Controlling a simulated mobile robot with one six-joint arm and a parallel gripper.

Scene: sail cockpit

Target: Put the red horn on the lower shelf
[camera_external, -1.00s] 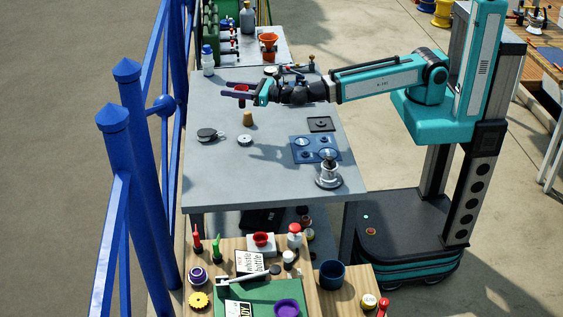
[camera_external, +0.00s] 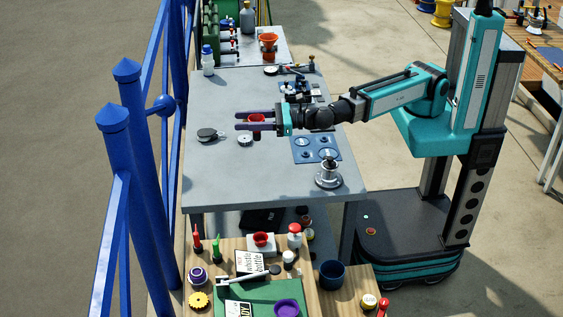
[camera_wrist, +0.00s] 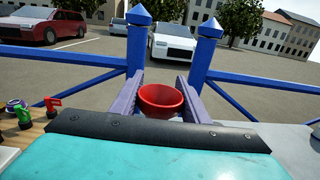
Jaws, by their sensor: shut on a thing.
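The red horn (camera_external: 257,118) is between the purple fingers of my gripper (camera_external: 244,121), above the grey table (camera_external: 235,175). In the wrist view the red horn (camera_wrist: 162,98) shows as a wide, open red bell, and my gripper (camera_wrist: 160,95) has a finger on each side of it. The gripper is shut on it. The horn's lower part is hidden by the fingers and wrist. The lower shelf is mostly hidden under the grey tabletop; a black item (camera_external: 262,220) shows in the shadow there.
A round metal-and-black piece (camera_external: 207,134) and a small white ring (camera_external: 245,139) lie near the gripper. A blue plate (camera_external: 316,149) and a silver fitting (camera_external: 329,173) are at the right. A cluttered wooden bench (camera_external: 215,255) stands in front. A blue railing (camera_external: 140,165) runs along the left. The table's front left is clear.

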